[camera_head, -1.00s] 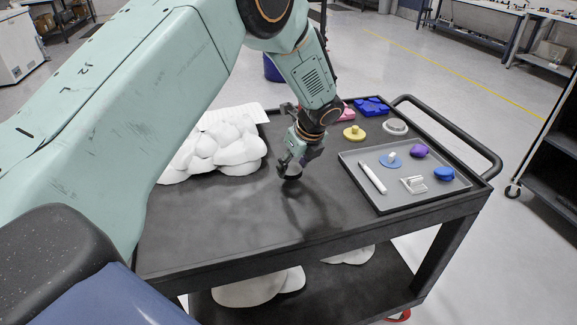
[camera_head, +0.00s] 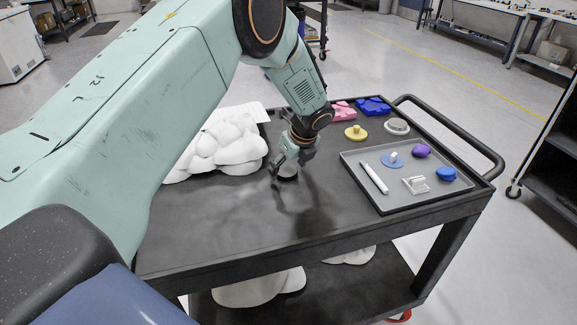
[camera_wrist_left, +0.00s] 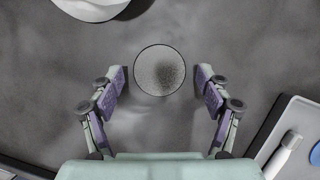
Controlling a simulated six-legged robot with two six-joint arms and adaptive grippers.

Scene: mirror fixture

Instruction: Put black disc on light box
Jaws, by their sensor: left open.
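The black disc (camera_wrist_left: 160,70) is round, dark grey and speckled in the left wrist view. It lies on the dark cart top between the two fingers of my left gripper (camera_wrist_left: 160,78), with a gap on each side. In the head view my open left gripper (camera_head: 285,168) is low over the middle of the cart and partly hides the disc (camera_head: 288,176). I cannot pick out a light box for certain in either view. My right gripper is not in view.
White lumpy shapes (camera_head: 215,146) sit left of the gripper. A grey tray (camera_head: 395,199) with several small parts is at the right. Pink (camera_head: 342,111), blue (camera_head: 373,106) and yellow (camera_head: 355,132) pieces stand behind it. The cart's front top is clear.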

